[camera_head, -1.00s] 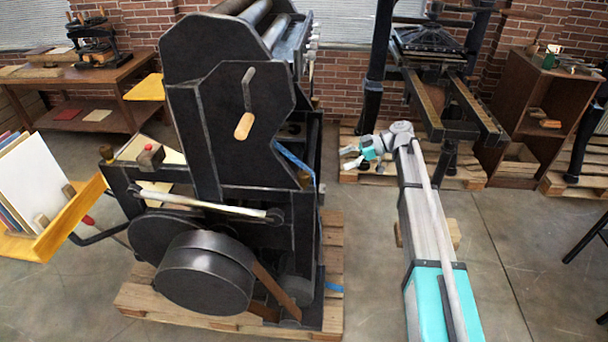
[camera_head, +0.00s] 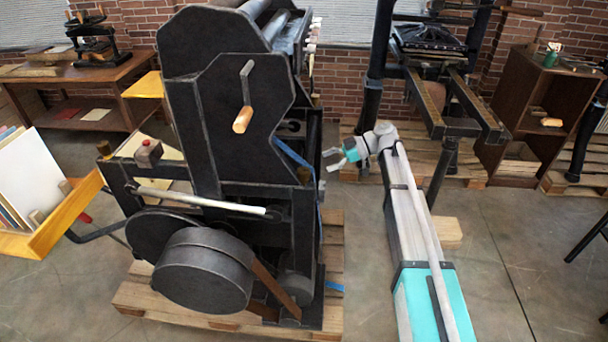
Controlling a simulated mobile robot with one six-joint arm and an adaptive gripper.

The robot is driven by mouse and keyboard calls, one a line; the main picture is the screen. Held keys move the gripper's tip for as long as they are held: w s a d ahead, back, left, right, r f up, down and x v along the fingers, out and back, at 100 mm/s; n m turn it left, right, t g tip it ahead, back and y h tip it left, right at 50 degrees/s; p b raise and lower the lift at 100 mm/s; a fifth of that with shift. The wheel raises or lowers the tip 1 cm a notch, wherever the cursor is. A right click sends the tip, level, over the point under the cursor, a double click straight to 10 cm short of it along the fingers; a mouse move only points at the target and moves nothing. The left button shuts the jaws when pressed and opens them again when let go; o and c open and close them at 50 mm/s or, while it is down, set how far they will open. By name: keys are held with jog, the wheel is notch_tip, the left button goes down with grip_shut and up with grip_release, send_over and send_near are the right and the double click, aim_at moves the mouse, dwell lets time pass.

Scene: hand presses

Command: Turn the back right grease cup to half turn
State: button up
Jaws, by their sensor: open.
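The large black press (camera_head: 225,120) stands left of centre on a pallet. I cannot tell for certain which is the back right grease cup, nor read any cup's turn angle. My gripper (camera_head: 328,161) is open and empty, just right of the press frame, its fingers pointing left toward it. It appears apart from every cup.
A second press (camera_head: 430,85) stands on a pallet behind my arm. A wooden cabinet (camera_head: 540,100) is at the right. A wooden table (camera_head: 75,88) is at the back left. Bare floor lies right of my arm.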

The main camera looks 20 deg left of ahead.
aim_at(306, 170)
jog(key=b+x, duration=0.2)
jog(key=x, duration=0.6)
jog(key=shift+a+b, duration=0.15)
jog(key=shift+b, duration=0.25)
jog(key=c, duration=1.2)
jog(key=shift+o, duration=0.2)
jog(key=shift+s+m+t+y, duration=0.25)
jog(key=shift+m+t+y, duration=0.15)
jog(key=shift+m+t, duration=0.4)
jog(key=shift+w+m+t+y, duration=0.15)
jog(key=shift+m+t+y, duration=0.15)
jog(key=shift+m+t, duration=0.55)
jog(key=o, duration=1.2)
jog(key=shift+c, duration=0.2)
jog(key=shift+w+n+g, duration=0.15)
jog(key=shift+n+g, duration=0.3)
jog(key=shift+n, duration=0.1)
